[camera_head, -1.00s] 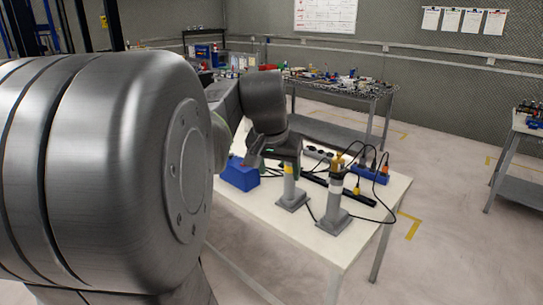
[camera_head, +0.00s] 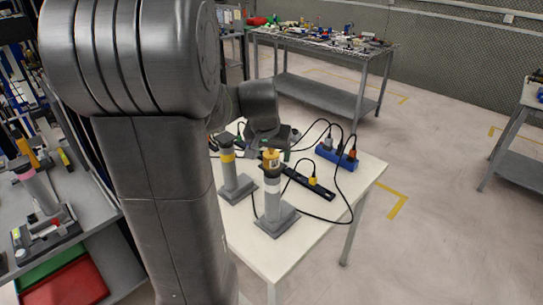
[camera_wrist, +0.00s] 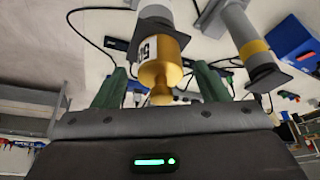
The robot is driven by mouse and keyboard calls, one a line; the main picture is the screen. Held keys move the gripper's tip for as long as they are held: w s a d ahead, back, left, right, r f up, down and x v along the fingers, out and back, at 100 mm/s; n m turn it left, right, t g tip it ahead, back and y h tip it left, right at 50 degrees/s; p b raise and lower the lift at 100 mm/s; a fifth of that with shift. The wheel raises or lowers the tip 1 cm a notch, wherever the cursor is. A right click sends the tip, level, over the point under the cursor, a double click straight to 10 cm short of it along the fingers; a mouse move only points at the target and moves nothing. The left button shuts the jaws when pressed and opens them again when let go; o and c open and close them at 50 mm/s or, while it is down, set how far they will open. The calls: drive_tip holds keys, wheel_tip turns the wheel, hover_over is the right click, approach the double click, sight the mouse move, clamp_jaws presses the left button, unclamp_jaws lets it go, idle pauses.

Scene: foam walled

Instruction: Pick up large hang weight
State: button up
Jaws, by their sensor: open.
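A gold hang weight (camera_head: 271,160) sits on top of a grey stand with a white band (camera_head: 275,198) on the white table. In the wrist view the gold weight (camera_wrist: 160,62), with a dark-marked white label and a narrow knob, points toward my gripper palm. My gripper (camera_wrist: 161,84) is open, with one green finger on each side of the weight and a visible gap to each. In the head view my gripper is small and partly hidden behind my arm, close to the weight.
A second stand with a yellow band (camera_head: 228,160) is close beside; it also shows in the wrist view (camera_wrist: 254,52). A black power strip (camera_head: 312,187), a blue socket block (camera_head: 336,156) and loose black cables lie on the white table (camera_head: 365,178).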

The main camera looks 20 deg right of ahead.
drive_tip(key=shift+w+f, duration=0.1)
drive_tip(key=shift+f, duration=0.45)
clamp_jaws()
